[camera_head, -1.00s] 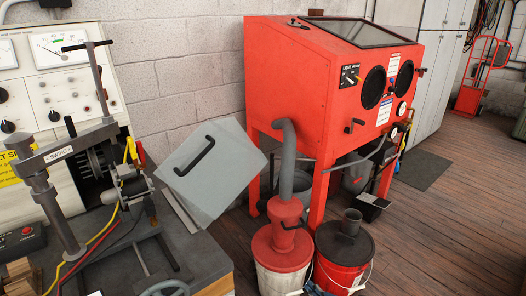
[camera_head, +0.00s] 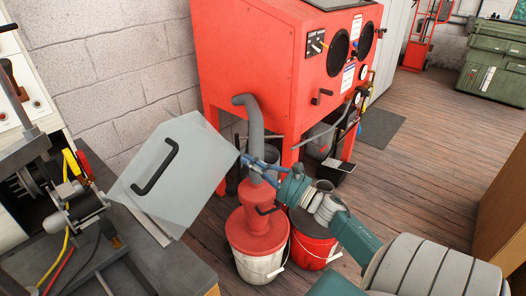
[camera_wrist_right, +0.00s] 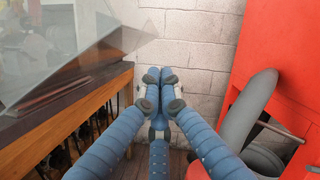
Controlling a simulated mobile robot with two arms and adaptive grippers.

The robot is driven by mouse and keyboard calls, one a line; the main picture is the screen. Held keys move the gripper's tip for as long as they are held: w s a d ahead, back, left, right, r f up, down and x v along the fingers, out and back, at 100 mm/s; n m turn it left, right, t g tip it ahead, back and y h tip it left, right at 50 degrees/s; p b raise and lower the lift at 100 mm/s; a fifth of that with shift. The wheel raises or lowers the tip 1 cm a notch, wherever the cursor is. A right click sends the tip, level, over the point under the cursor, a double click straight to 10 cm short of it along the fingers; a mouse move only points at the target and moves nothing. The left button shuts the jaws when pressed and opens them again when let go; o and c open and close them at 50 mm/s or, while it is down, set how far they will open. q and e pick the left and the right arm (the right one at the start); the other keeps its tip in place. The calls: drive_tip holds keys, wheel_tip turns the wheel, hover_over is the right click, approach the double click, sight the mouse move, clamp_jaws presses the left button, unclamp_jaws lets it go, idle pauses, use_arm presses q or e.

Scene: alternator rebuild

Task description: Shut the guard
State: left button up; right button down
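The guard (camera_head: 175,170) is a flat, pale grey panel with a black bar handle (camera_head: 155,168). It stands tilted at the right side of the bench-mounted machine (camera_head: 75,205), swung out from it. In the right wrist view the guard (camera_wrist_right: 70,50) looks see-through at the upper left, beside the fingers. My right gripper (camera_head: 246,160) reaches in from the lower right to near the guard's right edge. In the wrist view its blue fingers (camera_wrist_right: 159,76) meet at the tips with nothing visible between them, apart from the panel. My left gripper is out of view.
A red blasting cabinet (camera_head: 255,60) stands behind, with a grey hose (camera_head: 256,130) to a red-lidded bucket (camera_head: 257,250). A second red bucket (camera_head: 312,245) is beside it, under my right arm. The bench edge (camera_wrist_right: 85,90) lies left of the fingers. Open wooden floor lies at right.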

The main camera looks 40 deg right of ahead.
drive_tip(key=r+p, duration=0.1)
drive_tip(key=w+a+r+p, duration=0.1)
drive_tip(key=a+r+p, duration=0.1)
drive_tip(key=r, duration=0.1)
drive_tip(key=shift+w+a, duration=0.25)
drive_tip(key=shift+w, duration=0.1)
drive_tip(key=shift+f, duration=0.1)
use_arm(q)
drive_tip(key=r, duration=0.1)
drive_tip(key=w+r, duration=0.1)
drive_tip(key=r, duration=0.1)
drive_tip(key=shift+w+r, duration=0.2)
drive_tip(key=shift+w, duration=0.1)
use_arm(e)
drive_tip(key=shift+w, duration=0.1)
